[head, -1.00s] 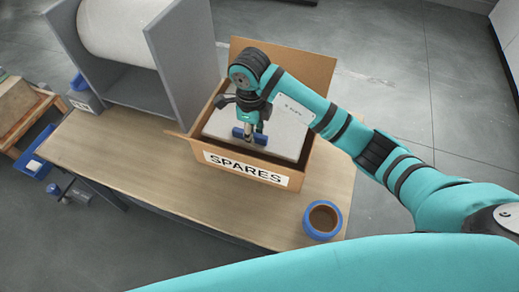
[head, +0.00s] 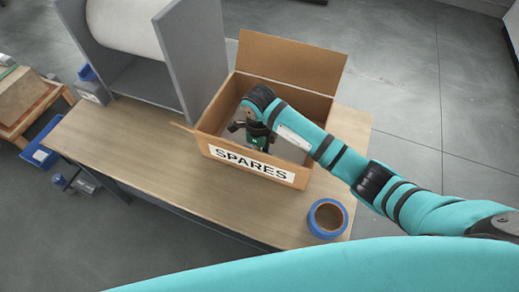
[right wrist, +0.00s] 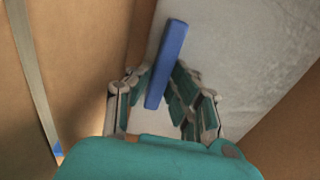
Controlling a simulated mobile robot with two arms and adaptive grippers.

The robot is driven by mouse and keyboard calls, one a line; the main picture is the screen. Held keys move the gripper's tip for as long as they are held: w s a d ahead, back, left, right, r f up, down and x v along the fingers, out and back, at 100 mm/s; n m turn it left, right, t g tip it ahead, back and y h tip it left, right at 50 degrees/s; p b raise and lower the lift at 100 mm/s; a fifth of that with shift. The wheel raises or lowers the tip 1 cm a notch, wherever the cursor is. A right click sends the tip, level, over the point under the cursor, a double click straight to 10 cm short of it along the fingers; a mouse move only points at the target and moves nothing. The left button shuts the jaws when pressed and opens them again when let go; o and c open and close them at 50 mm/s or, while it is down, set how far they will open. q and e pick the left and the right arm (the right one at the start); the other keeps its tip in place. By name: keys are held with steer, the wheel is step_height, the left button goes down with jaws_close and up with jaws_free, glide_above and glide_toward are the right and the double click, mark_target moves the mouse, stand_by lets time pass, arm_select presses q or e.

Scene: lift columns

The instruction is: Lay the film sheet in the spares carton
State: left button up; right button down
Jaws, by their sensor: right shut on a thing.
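The spares carton (head: 209,151) stands open on the table, its label facing me. My right gripper (head: 256,143) reaches down inside it, partly hidden by my own arm and the front wall. In the right wrist view, my right gripper (right wrist: 165,82) is shut on the blue bar of the film sheet (right wrist: 235,55). The sheet is pale grey and lies beyond the fingers, between brown carton walls. In the head view only a little grey shows inside the carton. I cannot tell whether the sheet touches the carton floor. My left gripper is not in view.
A blue tape roll (head: 327,218) lies on the wooden table (head: 150,155) at the front right. A grey stand with a large white roll (head: 125,25) is left of the carton. The carton's back flap (head: 292,62) stands up.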

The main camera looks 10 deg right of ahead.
steer(key=c, duration=1.5)
jaws_free()
steer(key=shift+r, duration=0.25)
step_height(320, 180, up, 12)
steer(key=shift+f, duration=0.2)
